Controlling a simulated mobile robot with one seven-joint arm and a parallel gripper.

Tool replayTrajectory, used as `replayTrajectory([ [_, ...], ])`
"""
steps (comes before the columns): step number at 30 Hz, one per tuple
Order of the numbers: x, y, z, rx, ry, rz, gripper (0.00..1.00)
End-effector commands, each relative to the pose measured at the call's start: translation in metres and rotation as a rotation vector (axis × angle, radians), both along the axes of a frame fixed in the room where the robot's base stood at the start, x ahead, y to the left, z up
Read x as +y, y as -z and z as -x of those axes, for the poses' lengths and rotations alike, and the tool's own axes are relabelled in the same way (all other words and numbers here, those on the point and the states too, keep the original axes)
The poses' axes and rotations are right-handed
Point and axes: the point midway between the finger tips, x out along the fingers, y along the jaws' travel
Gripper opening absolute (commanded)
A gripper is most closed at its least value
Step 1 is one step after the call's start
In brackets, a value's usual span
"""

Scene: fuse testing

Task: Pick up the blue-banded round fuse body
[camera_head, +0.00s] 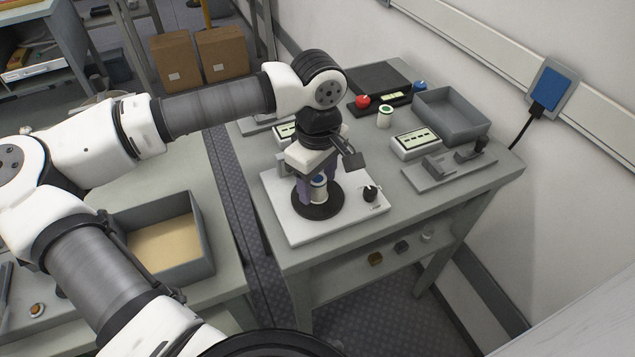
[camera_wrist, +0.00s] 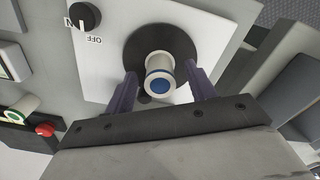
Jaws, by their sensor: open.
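The blue-banded round fuse body (camera_head: 319,188) stands upright on a round black plate (camera_head: 318,211). The plate sits on a white base with a black knob. In the wrist view a gap shows between the fuse body and each finger of my gripper (camera_wrist: 160,92). Whether the fingertips touch the plate I cannot tell.
Behind on the table are a green-topped round fuse body (camera_head: 384,117), a red button (camera_head: 362,101), a blue button (camera_head: 420,86), a grey tray (camera_head: 451,113), a display box (camera_head: 416,143) and a grey fixture (camera_head: 449,166).

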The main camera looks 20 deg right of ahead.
Motion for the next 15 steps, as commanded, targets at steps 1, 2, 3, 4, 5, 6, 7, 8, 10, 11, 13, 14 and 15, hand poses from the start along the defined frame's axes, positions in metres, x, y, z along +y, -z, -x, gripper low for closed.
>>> replayTrajectory([
  [1,-0.0001,0.0003,0.0000,0.000,0.000,0.000,0.55],
  [2,-0.0001,0.0002,0.0000,0.000,0.000,0.000,0.55],
  [3,-0.0001,0.0002,0.0000,0.000,0.000,0.000,0.55],
  [4,-0.0001,0.0001,0.0000,0.000,0.000,0.000,0.55],
  [5,-0.0001,0.0001,0.0000,0.000,0.000,0.000,0.53],
  [6,-0.0002,0.0000,-0.0001,0.000,0.000,0.000,0.47],
  [7,-0.0001,0.0000,0.0000,0.000,0.000,0.000,0.43],
  [8,-0.0002,-0.0001,-0.0001,0.000,0.000,0.000,0.40],
  [10,-0.0002,-0.0002,-0.0001,0.000,0.000,0.000,0.30],
  [11,-0.0002,-0.0002,-0.0001,0.000,0.000,0.000,0.26],
  [13,-0.0002,-0.0002,-0.0001,0.000,0.000,0.000,0.17],
  [14,-0.0002,-0.0002,-0.0001,0.000,0.000,0.000,0.13],
  [15,-0.0002,-0.0003,-0.0001,0.000,0.000,0.000,0.08],
])
